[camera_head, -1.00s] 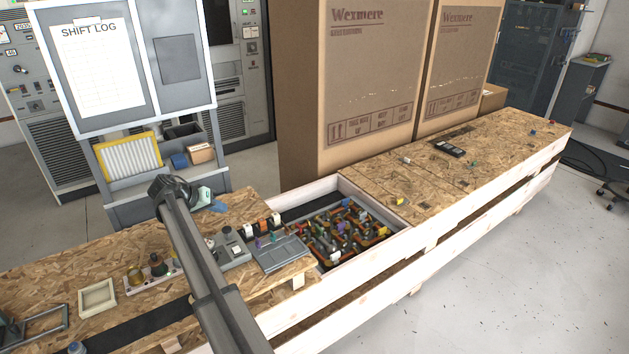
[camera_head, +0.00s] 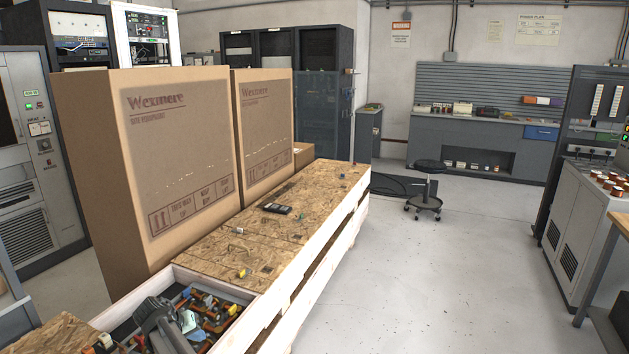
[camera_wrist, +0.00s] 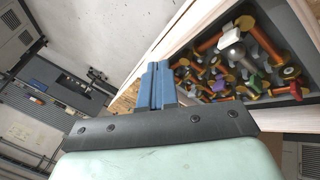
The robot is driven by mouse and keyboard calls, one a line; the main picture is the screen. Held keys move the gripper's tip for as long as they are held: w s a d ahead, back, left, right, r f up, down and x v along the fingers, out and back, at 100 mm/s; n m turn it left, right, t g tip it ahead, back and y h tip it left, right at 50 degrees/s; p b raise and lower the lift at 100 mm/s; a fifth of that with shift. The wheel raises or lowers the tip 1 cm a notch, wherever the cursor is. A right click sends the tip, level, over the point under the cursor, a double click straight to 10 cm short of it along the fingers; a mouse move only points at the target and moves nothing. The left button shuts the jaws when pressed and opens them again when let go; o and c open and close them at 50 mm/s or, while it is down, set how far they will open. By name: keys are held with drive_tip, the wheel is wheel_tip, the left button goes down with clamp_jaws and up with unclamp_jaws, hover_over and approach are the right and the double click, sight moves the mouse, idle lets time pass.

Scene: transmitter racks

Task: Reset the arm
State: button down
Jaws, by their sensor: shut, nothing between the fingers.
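My gripper (camera_wrist: 158,84) shows in the wrist view as two blue fingers pressed together, with nothing between them. Beyond the fingers, to the right, is an open wooden bin (camera_wrist: 207,32) full of coloured parts. In the head view my arm comes in at the bottom left, over or in front of the same bin (camera_head: 258,296). The fingertips cannot be made out there.
The long wooden crate top (camera_head: 225,256) carries a black handheld device (camera_head: 277,208) and several small parts. Two tall cardboard boxes (camera_head: 160,150) (camera_head: 263,130) stand behind it. A stool (camera_head: 425,190) stands on the right, with clear floor (camera_head: 420,280) around it.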

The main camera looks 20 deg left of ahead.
drive_tip(key=w+d+f+m+g, duration=0.1)
drive_tip(key=w+d+f, duration=0.3)
drive_tip(key=d, duration=0.7)
drive_tip(key=w+d+f+m+g+h, duration=0.1)
drive_tip(key=w+d+f, duration=0.1)
drive_tip(key=w+d, duration=0.65)
drive_tip(key=w+d+f+m+g, duration=0.1)
drive_tip(key=w+d+f, duration=0.1)
drive_tip(key=d, duration=1.2)
drive_tip(key=s+d+f+m+g+y, duration=0.1)
drive_tip(key=s+d+f+m, duration=0.15)
drive_tip(key=d, duration=1.55)
drive_tip(key=s+d+f+m+g, duration=0.2)
drive_tip(key=d+f, duration=0.1)
drive_tip(key=d, duration=1.4)
drive_tip(key=s+d+f+m+y, duration=0.1)
drive_tip(key=s+d+f, duration=0.1)
drive_tip(key=s+d, duration=0.65)
drive_tip(key=s+d+f+g, duration=0.1)
drive_tip(key=s+f+g, duration=0.2)
drive_tip(key=s+f, duration=0.7)
drive_tip(key=s+f+g, duration=0.4)
drive_tip(key=s+f, duration=0.5)
drive_tip(key=s, duration=0.8)
drive_tip(key=shift+s+d+f, duration=0.35)
drive_tip(key=shift+d, duration=0.05)
